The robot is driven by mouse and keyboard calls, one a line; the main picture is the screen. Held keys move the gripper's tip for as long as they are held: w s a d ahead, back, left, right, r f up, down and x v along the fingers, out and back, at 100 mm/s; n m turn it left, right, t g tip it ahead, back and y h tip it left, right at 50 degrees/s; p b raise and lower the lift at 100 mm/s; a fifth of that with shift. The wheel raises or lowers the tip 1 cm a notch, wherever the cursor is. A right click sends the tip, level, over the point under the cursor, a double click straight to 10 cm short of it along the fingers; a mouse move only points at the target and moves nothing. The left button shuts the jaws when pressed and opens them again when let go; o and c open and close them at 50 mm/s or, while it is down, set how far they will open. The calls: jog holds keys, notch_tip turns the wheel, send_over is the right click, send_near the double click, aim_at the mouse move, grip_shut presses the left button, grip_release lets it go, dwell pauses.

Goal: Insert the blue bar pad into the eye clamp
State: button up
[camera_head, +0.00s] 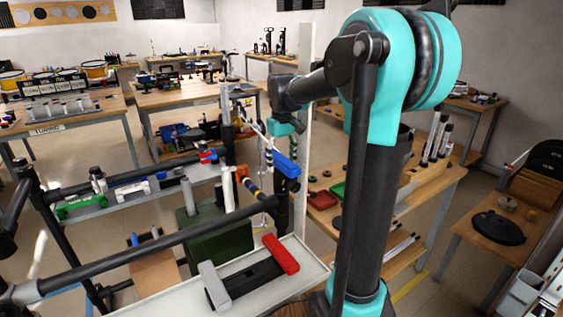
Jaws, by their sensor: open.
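A blue bar-shaped piece (287,166), probably the blue bar pad, shows near the top of a dark upright post at the centre. I cannot tell whether it rests in a clamp there. My gripper (267,152) hangs from the end of my teal and dark arm, just left of and above the blue piece. Its fingers are small and partly lost against the background, and nothing clear is held in them. I cannot make out the eye clamp for certain among the dark posts and fittings.
A pale tray (308,264) in front bears a black holder (246,280) with a grey bar (213,284) and a red bar (280,254). Dark pipes (160,252) cross the left foreground. A green box (218,240) stands behind the tray. Wooden benches stand farther back, with open floor between.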

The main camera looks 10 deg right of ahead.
notch_tip(320, 180, up, 12)
dwell(0.5)
jog(key=shift+s, duration=0.1)
